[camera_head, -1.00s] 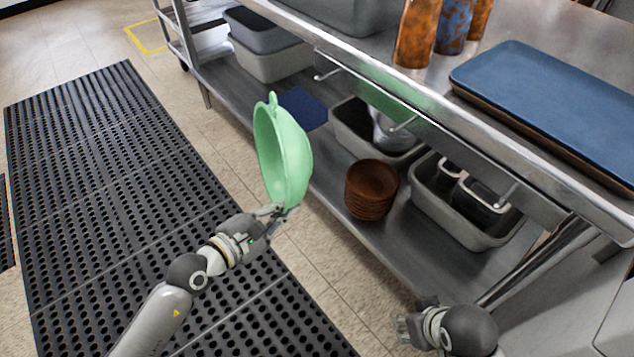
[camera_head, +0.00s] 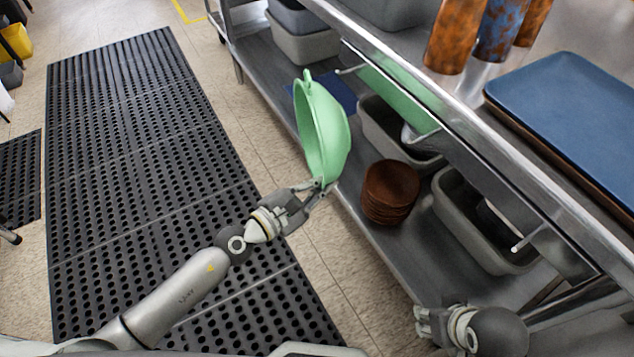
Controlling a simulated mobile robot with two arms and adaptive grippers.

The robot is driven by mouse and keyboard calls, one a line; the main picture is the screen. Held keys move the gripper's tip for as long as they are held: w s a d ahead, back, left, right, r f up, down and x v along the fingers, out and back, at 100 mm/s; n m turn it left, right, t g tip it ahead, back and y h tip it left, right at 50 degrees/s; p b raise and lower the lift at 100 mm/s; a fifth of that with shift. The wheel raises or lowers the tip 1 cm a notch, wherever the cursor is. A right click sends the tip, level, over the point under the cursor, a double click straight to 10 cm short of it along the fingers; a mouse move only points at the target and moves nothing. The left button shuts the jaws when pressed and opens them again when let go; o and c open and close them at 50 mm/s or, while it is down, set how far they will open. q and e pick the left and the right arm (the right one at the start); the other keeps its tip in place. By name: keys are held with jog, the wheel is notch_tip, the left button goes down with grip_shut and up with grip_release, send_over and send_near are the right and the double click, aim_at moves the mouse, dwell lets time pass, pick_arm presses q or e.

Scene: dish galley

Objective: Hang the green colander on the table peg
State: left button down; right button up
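The green colander (camera_head: 328,130) is held up on edge, its loop handle at the top, in front of the steel table. My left gripper (camera_head: 317,188) is shut on the lower rim of the colander. Several pegs stick out along the table's front edge: a far peg (camera_head: 350,71), a middle peg (camera_head: 425,135) and a near peg (camera_head: 527,243). The colander is apart from them in the picture, to the left of the far and middle pegs. My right gripper (camera_head: 424,325) is low at the right, apparently empty; its fingers are too small to read.
The steel table (camera_head: 470,128) carries a blue tray (camera_head: 580,110) and several patterned cups (camera_head: 456,40). Its lower shelf (camera_head: 375,240) holds stacked brown bowls (camera_head: 389,192) and grey bins (camera_head: 480,225). A black perforated mat (camera_head: 140,150) covers open floor at the left.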

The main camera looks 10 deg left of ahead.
pick_arm(q)
jog(key=w+d+f, duration=0.1)
jog(key=w+d, duration=0.3)
jog(key=d, duration=0.2)
jog(key=shift+w+d+f, duration=0.2)
jog(key=shift+w+d, duration=0.1)
jog(key=shift+w, duration=0.1)
dwell(0.6)
dwell(0.6)
jog(key=c, duration=1.6)
grip_release()
jog(key=shift+o, duration=0.2)
jog(key=f+v, duration=0.1)
jog(key=v, duration=1.1)
jog(key=shift+r, duration=0.45)
